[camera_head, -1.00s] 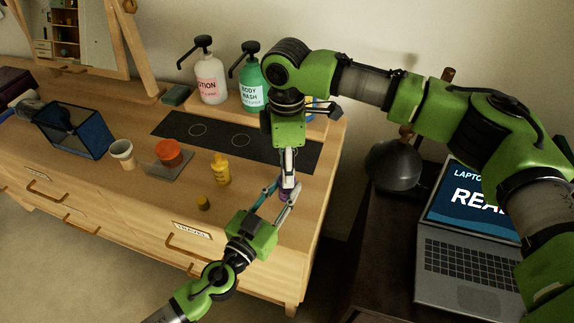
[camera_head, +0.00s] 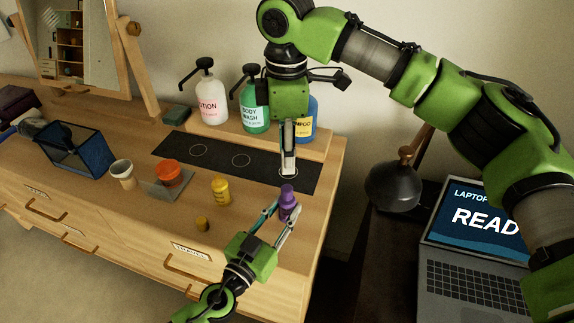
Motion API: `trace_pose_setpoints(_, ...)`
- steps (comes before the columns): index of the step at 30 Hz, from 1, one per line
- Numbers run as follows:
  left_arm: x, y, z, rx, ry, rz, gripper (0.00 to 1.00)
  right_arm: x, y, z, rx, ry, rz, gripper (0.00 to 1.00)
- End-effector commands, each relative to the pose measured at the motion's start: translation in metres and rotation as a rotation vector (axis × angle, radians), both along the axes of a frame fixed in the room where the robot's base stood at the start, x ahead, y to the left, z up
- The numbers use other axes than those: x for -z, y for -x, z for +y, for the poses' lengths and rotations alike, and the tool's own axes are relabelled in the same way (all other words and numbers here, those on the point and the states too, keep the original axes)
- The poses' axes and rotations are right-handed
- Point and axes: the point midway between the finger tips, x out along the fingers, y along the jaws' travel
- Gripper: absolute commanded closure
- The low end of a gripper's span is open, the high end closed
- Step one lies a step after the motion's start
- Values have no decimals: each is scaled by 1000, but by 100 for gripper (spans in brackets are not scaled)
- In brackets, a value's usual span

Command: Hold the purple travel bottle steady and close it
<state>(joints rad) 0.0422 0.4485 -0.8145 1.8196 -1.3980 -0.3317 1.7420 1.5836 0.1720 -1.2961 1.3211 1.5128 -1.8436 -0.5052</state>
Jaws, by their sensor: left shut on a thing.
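The purple travel bottle (camera_head: 289,210) stands upright near the right end of the dresser top. A purple cap-like piece (camera_head: 287,189) shows at its top; I cannot tell how tightly it sits. My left gripper (camera_head: 284,216) is shut on the bottle's body, one finger on each side. My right gripper (camera_head: 288,174) points down just above and behind the bottle's top, apart from it as far as I can see. Its fingers are seen edge-on, so their opening is hidden.
An orange-red container (camera_head: 168,173) and a cream cup (camera_head: 122,173) stand further left. Pump bottles (camera_head: 254,107) line the back. A laptop (camera_head: 475,240) is at right.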

Motion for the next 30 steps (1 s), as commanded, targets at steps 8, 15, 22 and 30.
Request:
trace_pose_setpoints(8,0,0,0,0,0,1,100,-8,1,0,-1,1,2,63)
trace_pose_setpoints(15,0,0,0,0,0,1,53,-8,0,0,0,1,1,63)
trace_pose_setpoints(22,0,0,0,0,0,0,53,-8,0,0,0,0,1,63)
trace_pose_setpoints(30,2,20,11,0,-2,4,53,-8,0,0,0,0,1,63)
